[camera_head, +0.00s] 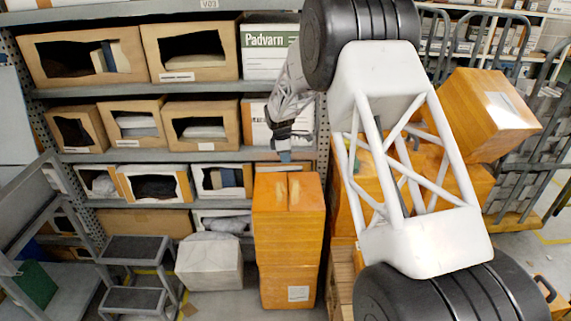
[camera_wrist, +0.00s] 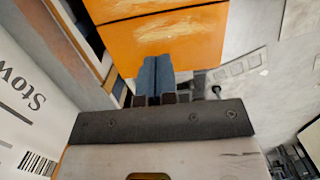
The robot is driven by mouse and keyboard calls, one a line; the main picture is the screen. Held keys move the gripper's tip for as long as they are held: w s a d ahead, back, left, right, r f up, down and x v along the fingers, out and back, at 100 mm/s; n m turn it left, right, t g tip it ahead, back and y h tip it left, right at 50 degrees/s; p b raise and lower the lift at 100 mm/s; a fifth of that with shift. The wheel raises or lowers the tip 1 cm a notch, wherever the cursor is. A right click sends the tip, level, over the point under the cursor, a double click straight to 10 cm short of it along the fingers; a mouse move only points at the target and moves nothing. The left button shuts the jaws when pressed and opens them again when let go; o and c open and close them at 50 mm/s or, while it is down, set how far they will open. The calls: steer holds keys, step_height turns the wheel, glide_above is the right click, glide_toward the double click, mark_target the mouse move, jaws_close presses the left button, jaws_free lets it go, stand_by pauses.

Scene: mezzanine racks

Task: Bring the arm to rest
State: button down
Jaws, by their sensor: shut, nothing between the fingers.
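My arm reaches from the lower right of the head view up and over toward the shelves, its white lattice link large in front. My gripper (camera_head: 284,156) hangs in front of the rack, fingers pointing down, above a stack of two orange boxes (camera_head: 289,208). In the wrist view the blue fingers of my gripper (camera_wrist: 155,72) are side by side, shut and empty. The top orange box also shows beyond the fingertips in the wrist view (camera_wrist: 160,35). I see a gap between fingertips and box in the head view.
A grey shelf rack (camera_head: 140,88) with open cardboard bins stands behind. A grey step stool (camera_head: 137,275) and a pale wrapped box (camera_head: 209,262) stand at the lower left. More orange boxes (camera_head: 483,113) are stacked at right, partly behind my arm. Little floor is clear.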

steer(key=shift+r, duration=0.15)
steer(key=s+d+r+m, duration=0.3)
steer(key=s+d+r, duration=0.1)
steer(key=s+r, duration=0.5)
steer(key=s+d+r+m+t, duration=0.1)
steer(key=s+d+r+m, duration=0.25)
steer(key=s+r, duration=0.45)
steer(key=s+d+r+m, duration=0.35)
steer(key=s+r, duration=0.25)
steer(key=s, duration=0.6)
steer(key=s+d+m, duration=0.2)
steer(key=s+m, duration=0.2)
steer(key=s, duration=1.2)
steer(key=s+d+f+m+t+y, duration=0.1)
steer(key=s+d+m, duration=0.2)
steer(key=s, duration=1.3)
steer(key=shift+s+d+m+t, duration=0.3)
steer(key=shift+s+d+m, duration=0.05)
steer(key=shift+m, duration=0.25)
